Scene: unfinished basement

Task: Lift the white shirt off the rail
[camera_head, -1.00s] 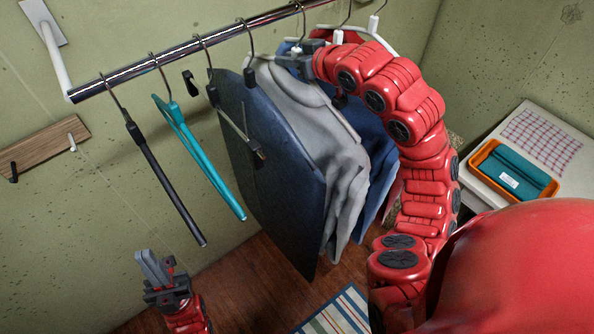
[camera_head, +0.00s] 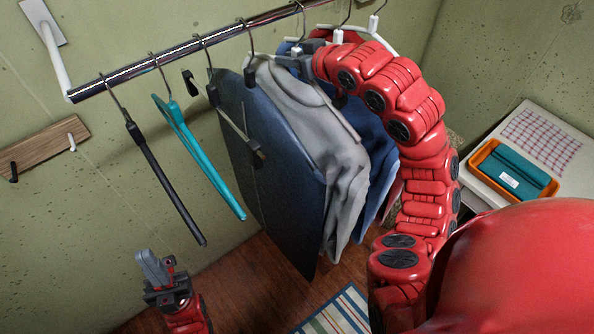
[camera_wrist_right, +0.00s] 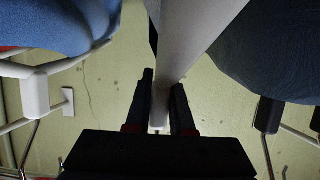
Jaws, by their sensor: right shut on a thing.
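The white shirt (camera_head: 343,165), pale grey in this light, hangs from the rail (camera_head: 180,62) between a dark blue garment and a blue shirt. My right gripper (camera_head: 290,62) is at the top of the white shirt, just below the rail. In the right wrist view, my right gripper (camera_wrist_right: 160,115) is shut on a pale hanger part (camera_wrist_right: 185,60) between its dark fingers. The hanger's hook is largely hidden. My left gripper (camera_head: 153,268) is low at the left, away from the clothes, its fingers close together with nothing visible between them.
The dark blue garment (camera_head: 270,165) hangs close on the left and the blue shirt (camera_head: 378,150) close on the right. A black hanger (camera_head: 165,180) and teal hanger (camera_head: 205,160) hang further left. A white table (camera_head: 535,115) with an orange tray (camera_head: 472,158) stands right.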

